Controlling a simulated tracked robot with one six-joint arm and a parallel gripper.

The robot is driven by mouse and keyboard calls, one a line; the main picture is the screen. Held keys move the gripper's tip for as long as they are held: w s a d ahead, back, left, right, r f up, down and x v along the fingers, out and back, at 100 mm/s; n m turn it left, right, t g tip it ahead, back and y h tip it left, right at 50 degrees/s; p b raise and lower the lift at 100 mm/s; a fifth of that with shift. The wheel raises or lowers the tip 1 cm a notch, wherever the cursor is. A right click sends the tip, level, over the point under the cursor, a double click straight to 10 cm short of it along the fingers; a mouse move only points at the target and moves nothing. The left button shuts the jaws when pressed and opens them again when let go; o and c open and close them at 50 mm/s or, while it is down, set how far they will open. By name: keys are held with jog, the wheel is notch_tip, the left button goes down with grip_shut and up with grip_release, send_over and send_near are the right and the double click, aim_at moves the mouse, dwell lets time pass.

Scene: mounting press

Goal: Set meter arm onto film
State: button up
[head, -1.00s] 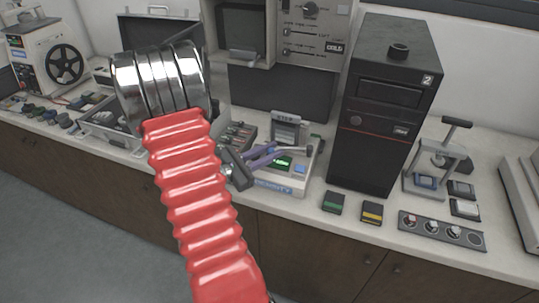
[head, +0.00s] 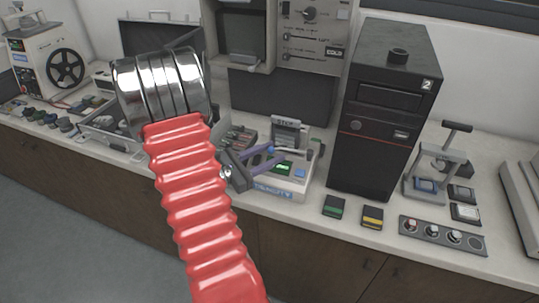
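The density meter (head: 287,187) is a pale box on the counter with a "DENSITY" label on its front, a small green display (head: 284,168) and a blue button (head: 299,173). My gripper (head: 279,153) has purple fingers. They are spread apart over the left part of the meter, with nothing visible between them. A small dark and grey part (head: 317,148) at the meter's right side may be the meter arm; its exact pose is too small to tell. The film cannot be made out. A grey block marked "STEP" (head: 290,133) stands behind the meter.
A tall black tower (head: 382,110) stands right of the meter. Green (head: 334,207) and yellow (head: 372,217) labelled boxes lie in front of it. A grey hand press (head: 437,165) and a strip of knobs (head: 442,235) are farther right. An open case (head: 110,130) is left.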

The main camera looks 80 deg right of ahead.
jog(key=v, duration=1.3)
jog(key=shift+w+a, duration=0.15)
jog(key=shift+w, duration=0.05)
dwell(0.4)
jog(key=w+a+r+m+t+y, duration=0.2)
jog(key=w+a+r+t+y, duration=0.1)
jog(key=a, duration=1)
jog(key=w+a+r+m+t+y, duration=0.3)
jog(key=a+t+y, duration=0.3)
jog(key=a, duration=0.7)
jog(key=w+a+r+m+t+y, duration=0.2)
jog(key=a+t, duration=0.6)
jog(key=a, duration=0.5)
notch_tip(320, 180, up, 3)
jog(key=w+y, duration=0.1)
jog(key=y, duration=0.1)
jog(key=shift+m+y, duration=0.4)
jog(key=shift+d+f, duration=0.1)
jog(key=shift+f, duration=0.05)
jog(key=shift+c, duration=0.9)
